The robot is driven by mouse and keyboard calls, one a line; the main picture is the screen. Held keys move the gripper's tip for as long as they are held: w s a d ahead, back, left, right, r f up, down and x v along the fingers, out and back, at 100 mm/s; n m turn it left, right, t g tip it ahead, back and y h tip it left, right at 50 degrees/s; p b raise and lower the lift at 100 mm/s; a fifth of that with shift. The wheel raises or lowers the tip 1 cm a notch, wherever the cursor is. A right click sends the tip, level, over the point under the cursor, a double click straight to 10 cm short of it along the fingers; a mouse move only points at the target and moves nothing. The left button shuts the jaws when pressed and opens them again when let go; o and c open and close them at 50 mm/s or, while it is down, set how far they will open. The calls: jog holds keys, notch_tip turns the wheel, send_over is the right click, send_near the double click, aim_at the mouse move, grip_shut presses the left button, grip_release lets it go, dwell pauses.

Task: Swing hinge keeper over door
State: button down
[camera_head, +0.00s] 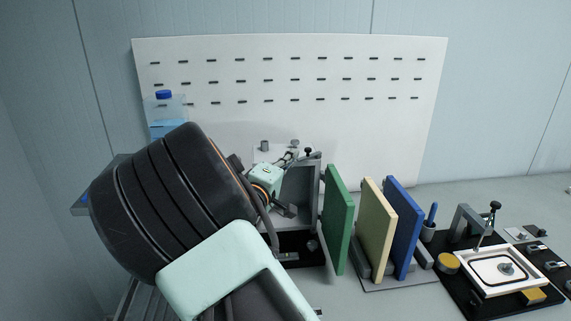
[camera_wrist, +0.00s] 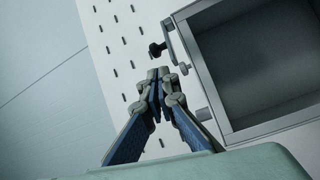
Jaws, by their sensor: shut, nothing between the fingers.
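The grey box-like fixture (camera_head: 301,187) stands in front of the white board, and its open, dark interior (camera_wrist: 270,60) fills the right of the wrist view. A small bracket with a black knob (camera_wrist: 156,49) sits at its upper edge; the knob also shows in the head view (camera_head: 308,152). I take this to be the keeper. A green panel (camera_head: 338,220) stands upright just right of the fixture; I cannot tell whether it is the hinged door. My gripper (camera_wrist: 158,76) is shut and empty, its fingertips just below the knob in the wrist view, apparently apart from it.
A beige panel (camera_head: 376,227) and a blue panel (camera_head: 403,227) stand in a rack right of the green one. A clamp fixture with a white tray (camera_head: 500,284) is at far right. The slotted white board (camera_head: 290,75) rises behind. A blue-capped bottle (camera_head: 164,95) stands at left.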

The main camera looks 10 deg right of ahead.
aim_at(309, 154)
jog(key=shift+x, duration=2.15)
